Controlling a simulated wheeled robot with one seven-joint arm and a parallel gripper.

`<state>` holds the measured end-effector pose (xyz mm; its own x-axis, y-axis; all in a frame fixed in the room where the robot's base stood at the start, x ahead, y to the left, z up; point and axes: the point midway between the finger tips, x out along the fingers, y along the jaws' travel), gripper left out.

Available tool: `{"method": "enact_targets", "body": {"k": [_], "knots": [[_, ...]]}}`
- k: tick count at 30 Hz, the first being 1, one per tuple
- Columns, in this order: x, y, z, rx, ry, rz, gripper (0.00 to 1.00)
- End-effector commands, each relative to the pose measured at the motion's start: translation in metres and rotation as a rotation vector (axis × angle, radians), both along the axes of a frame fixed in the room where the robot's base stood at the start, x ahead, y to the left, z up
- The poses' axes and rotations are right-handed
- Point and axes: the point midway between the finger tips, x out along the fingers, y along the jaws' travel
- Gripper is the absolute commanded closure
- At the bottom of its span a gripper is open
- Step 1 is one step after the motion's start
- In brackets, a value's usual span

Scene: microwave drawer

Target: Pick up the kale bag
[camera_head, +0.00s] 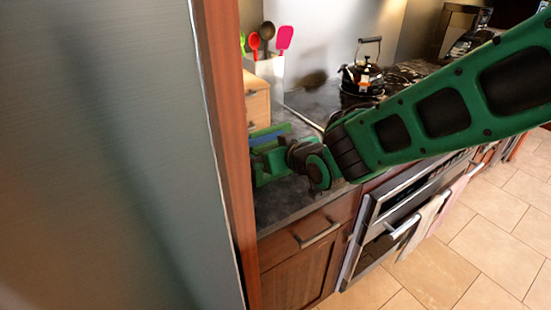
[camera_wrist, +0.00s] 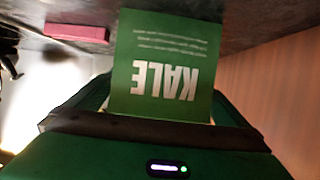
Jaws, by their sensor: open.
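The kale bag (camera_wrist: 163,50) is a green pack with white "KALE" lettering, upside down in the wrist view. It stands out in front of my gripper (camera_wrist: 162,104), between its two spread green fingers. The bag's lower part in that view is hidden behind the dark edge of my gripper. My gripper is open, and I cannot tell whether either finger touches the bag. In the head view my gripper (camera_head: 262,160) is over the counter beside the wooden panel edge, partly cut off by it. I cannot clearly make out the bag there.
A tall grey panel with a wooden edge (camera_head: 225,150) fills the left of the head view, close to my gripper. A utensil holder (camera_head: 264,68), a kettle (camera_head: 364,76) and the dark counter (camera_head: 282,203) are nearby. A pink block (camera_wrist: 76,33) lies near the bag.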

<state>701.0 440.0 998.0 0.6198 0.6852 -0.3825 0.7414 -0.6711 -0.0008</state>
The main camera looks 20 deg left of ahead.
Motion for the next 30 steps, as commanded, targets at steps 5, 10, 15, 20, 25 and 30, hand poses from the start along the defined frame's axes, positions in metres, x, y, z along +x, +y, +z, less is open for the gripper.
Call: {"method": "enact_targets", "body": {"k": [5,10,15,20,25,30], "knots": [[0.006,0.007,-0.004,0.0,0.001,0.001,0.0],[0.006,0.007,-0.004,0.0,0.0,0.0,0.0],[0.007,0.006,-0.004,0.0,0.001,-0.001,0.31],[0.007,0.005,-0.003,0.001,-0.001,-0.002,0.49],[0.007,0.005,-0.001,0.002,-0.001,-0.002,0.49],[0.008,0.005,0.018,0.005,-0.004,-0.004,0.49]]}}
